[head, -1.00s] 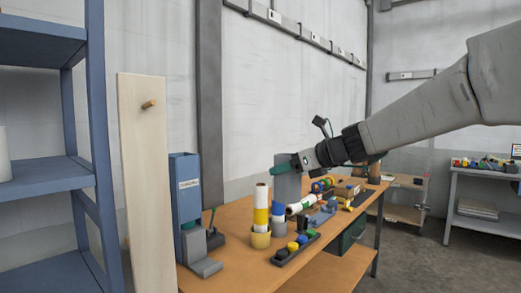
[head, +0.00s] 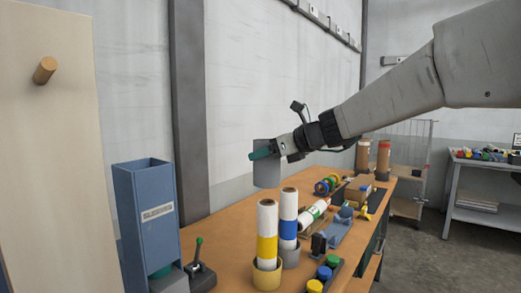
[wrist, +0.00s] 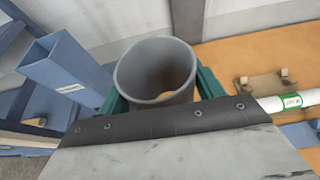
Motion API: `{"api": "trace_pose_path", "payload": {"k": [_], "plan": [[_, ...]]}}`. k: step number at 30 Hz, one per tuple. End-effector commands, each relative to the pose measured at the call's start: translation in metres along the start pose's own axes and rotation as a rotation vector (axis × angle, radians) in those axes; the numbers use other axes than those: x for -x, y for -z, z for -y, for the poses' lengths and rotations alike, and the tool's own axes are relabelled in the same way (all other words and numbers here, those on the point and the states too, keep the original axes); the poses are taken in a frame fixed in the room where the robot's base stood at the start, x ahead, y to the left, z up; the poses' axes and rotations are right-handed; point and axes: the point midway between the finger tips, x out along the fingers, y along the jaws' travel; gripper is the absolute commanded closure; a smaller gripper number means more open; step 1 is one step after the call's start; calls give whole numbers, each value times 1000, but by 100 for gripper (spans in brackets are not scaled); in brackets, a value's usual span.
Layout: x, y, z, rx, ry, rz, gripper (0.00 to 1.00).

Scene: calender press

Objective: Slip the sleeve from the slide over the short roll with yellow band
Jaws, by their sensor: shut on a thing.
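My gripper (head: 264,153) is shut on the grey sleeve (head: 268,173), an open tube held upright above the table. In the wrist view the sleeve (wrist: 133,78) sits between the green fingers, with its open end facing the camera. The roll with the yellow band (head: 267,222) stands upright in a pale yellow cup. In the head view the sleeve appears just above this roll's top, apart from it; their depth relation is unclear. The blue slide (head: 147,220), labelled for sleeves, stands left of the rolls. The wrist view does not clearly show the yellow-band roll.
A roll with a blue band (head: 289,212) stands close on the right of the yellow-band roll. A white roll with a green band (head: 314,213) lies behind. A lever (head: 199,262) and a tray of coloured knobs (head: 324,272) flank the rolls on the wooden table (head: 226,236).

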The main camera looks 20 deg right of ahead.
Motion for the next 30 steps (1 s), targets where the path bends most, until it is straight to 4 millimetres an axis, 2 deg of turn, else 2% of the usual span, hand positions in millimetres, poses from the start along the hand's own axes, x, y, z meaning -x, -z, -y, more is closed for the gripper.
{"api": "trace_pose_path", "payload": {"k": [30], "plan": [[-23, 51, -3, 0, -5, -1, 55]]}}
